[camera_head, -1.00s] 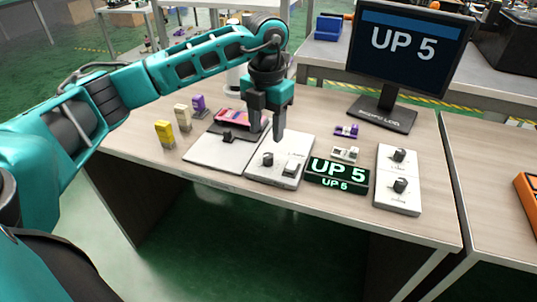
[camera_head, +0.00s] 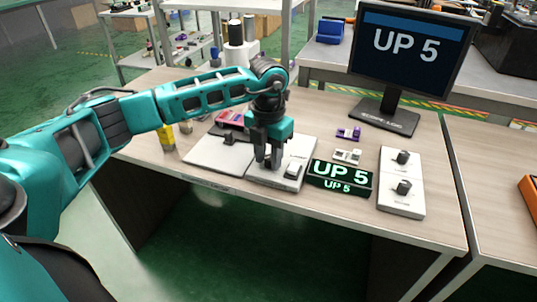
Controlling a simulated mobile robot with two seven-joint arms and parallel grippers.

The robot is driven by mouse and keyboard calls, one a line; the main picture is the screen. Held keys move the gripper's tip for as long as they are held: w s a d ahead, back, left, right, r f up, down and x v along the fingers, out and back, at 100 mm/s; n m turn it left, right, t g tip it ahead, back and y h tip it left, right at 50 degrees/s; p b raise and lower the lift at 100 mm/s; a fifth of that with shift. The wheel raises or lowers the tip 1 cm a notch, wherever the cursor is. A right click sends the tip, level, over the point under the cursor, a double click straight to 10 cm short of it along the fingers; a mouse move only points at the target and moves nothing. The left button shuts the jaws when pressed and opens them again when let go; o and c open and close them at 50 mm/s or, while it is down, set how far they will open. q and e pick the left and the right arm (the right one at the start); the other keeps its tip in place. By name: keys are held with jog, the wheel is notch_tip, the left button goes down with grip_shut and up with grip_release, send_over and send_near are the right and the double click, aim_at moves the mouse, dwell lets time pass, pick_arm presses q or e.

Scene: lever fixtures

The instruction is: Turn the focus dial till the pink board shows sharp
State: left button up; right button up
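My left gripper (camera_head: 268,158) points down over the middle white panel (camera_head: 268,178), with its fingertips at the black dial there. The fingers largely hide that dial, and I cannot tell whether they grip it. The small black display (camera_head: 340,177) shows "UP 5" in green. My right gripper is not in view.
A light switch block (camera_head: 293,170) sits right of the gripped area. A right panel (camera_head: 401,185) carries two black dials. Small purple (camera_head: 348,134) and white (camera_head: 347,156) pieces lie below the monitor. Yellow blocks (camera_head: 167,137) stand at left, partly behind my arm.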

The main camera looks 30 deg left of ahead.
pick_arm(q)
grip_shut()
jog(key=shift+m, duration=0.4)
